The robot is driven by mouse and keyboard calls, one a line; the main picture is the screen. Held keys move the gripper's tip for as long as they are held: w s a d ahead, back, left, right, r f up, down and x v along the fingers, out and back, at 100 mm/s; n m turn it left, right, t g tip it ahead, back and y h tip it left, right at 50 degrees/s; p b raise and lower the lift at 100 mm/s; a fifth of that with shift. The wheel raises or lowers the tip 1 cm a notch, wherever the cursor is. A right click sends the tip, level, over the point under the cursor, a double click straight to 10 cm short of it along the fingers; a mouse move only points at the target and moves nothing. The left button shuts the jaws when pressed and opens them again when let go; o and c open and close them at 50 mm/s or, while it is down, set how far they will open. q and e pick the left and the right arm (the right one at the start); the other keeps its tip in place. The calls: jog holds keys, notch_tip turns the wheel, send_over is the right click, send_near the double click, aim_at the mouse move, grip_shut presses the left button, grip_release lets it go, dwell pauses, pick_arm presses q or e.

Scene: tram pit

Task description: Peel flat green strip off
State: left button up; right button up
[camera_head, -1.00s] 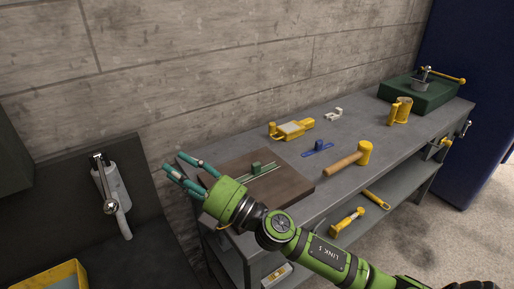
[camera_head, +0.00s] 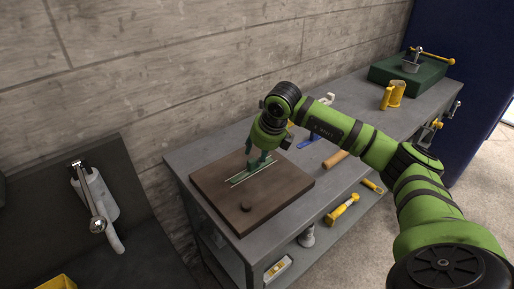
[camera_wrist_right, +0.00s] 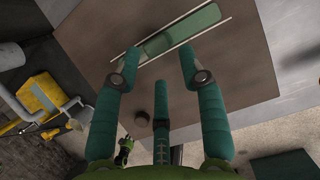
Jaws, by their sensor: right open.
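The flat green strip (camera_head: 243,178) lies on a brown board (camera_head: 215,187) on the workbench. In the right wrist view the green strip (camera_wrist_right: 188,30) runs diagonally between two thin pale lines. My right gripper (camera_head: 260,160) points down over the strip and partly covers it in the head view. In the right wrist view its teal fingers (camera_wrist_right: 155,75) are spread apart, with nothing between them. They appear short of the strip; I cannot tell their exact height above it. The green block seen earlier on the strip is not clearly distinguishable behind the fingers. My left gripper is not in view.
A round dark knob (camera_head: 246,207) sits on the board's near part. A blue tool (camera_head: 310,141), a wooden handle (camera_head: 335,159) and yellow cups (camera_head: 394,94) lie to the right on the bench. A yellow hammer (camera_head: 342,209) lies on the lower shelf.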

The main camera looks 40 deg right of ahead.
aim_at(253, 161)
jog(key=shift+p+x, duration=0.55)
jog(key=shift+x, duration=2.1)
jog(key=shift+r, duration=0.1)
grip_shut()
